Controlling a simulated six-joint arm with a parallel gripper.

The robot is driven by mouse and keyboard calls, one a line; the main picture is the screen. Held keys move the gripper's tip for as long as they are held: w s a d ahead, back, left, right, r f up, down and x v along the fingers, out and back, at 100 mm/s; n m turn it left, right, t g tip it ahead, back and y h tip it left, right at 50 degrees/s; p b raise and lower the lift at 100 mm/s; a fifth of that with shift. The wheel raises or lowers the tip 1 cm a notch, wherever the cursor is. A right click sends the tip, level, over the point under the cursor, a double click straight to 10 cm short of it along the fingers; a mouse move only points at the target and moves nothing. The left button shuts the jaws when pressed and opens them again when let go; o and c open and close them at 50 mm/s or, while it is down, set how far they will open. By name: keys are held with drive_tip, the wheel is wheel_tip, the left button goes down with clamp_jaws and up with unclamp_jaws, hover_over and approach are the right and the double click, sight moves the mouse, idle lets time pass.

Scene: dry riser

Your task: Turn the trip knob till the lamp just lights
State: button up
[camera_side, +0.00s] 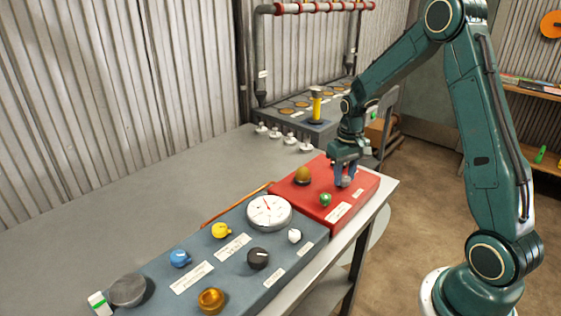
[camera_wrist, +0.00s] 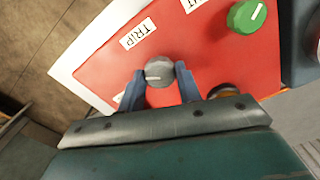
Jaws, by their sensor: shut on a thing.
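The trip knob (camera_wrist: 159,72) is a round grey knob with a white pointer line, beside a white "TRIP" label (camera_wrist: 138,33) on the red panel (camera_wrist: 215,60). My gripper (camera_wrist: 160,80) is shut on it, one blue finger on each side. In the side view my gripper (camera_side: 345,176) points down onto the red panel (camera_side: 316,212), and its fingers partly hide the knob. An amber dome lamp (camera_side: 303,175) stands on the same panel, to the left of my gripper; it looks dull and unlit. In the wrist view the lamp (camera_wrist: 223,91) is mostly hidden behind the gripper body.
A green knob (camera_side: 326,200) sits close to my gripper on the red panel. A blue-grey panel (camera_side: 215,287) with a round dial gauge (camera_side: 269,212) and several coloured knobs adjoins it. Pipes (camera_side: 262,60) and white valves stand behind. The grey bench top (camera_side: 120,220) at left is clear.

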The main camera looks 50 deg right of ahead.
sight(344, 177)
drive_tip(key=shift+m, duration=0.5)
drive_tip(key=o, duration=1)
wheel_tip(344, 177, up, 14)
idle(0.5)
